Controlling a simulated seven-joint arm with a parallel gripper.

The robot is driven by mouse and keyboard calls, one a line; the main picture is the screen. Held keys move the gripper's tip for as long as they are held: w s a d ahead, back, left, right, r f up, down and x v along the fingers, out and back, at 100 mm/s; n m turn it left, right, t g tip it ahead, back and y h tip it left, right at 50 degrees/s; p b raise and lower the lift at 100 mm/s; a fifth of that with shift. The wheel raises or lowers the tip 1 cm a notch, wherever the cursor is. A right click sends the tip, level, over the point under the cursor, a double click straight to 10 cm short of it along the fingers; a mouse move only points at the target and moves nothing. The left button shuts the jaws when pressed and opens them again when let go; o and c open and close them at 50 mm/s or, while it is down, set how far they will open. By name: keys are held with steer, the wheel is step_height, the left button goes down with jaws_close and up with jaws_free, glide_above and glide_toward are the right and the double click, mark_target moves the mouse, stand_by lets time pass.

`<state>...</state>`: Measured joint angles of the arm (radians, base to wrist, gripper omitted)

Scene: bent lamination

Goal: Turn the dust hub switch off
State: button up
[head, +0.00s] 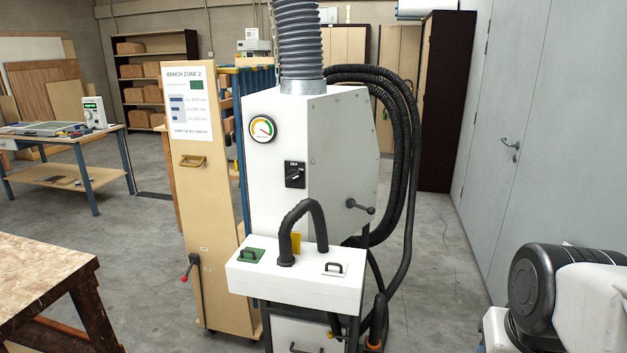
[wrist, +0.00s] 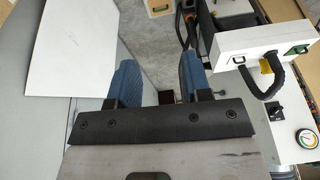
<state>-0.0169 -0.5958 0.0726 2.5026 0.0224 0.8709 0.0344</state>
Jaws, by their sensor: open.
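The dust hub (head: 342,150) is a white cabinet with a grey hose on top. Its switch (head: 295,175) is a black rotary knob on a dark plate on the front face, below and right of a round gauge (head: 262,128). The lettering above the knob is too small to read surely. In the wrist view the hub (wrist: 292,148) appears upside down at the right, with the dark switch (wrist: 277,112) small beside the gauge. My gripper (wrist: 158,65) has two blue fingers held apart with nothing between them. It is away from the switch and outside the head view.
A white shelf (head: 296,289) with a black curved hose (head: 303,215) juts out below the switch. A side lever (head: 360,206) and black hoses (head: 408,150) are at the hub's right. A tall wooden panel cart (head: 195,250) stands left. Floor (head: 440,250) is clear at right.

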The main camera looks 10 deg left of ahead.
steer(key=w+a+r+m+t+y, duration=0.1)
steer(key=w+a+r+t, duration=0.15)
steer(key=w+a, duration=0.8)
steer(key=w+a+r+m+t+y, duration=0.1)
steer(key=w+a+r+m+t, duration=0.35)
steer(key=w, duration=1.05)
steer(key=w+a+f+n+t+y, duration=0.1)
steer(key=w+a, duration=0.9)
steer(key=w, duration=0.3)
steer(key=m+t+h, duration=0.3)
steer(key=m+t, duration=0.4)
glide_toward(291, 179)
steer(key=w, duration=0.2)
steer(key=shift+w+r, duration=0.15)
steer(key=shift+w, duration=0.1)
steer(key=shift+w, duration=3.85)
jaws_close()
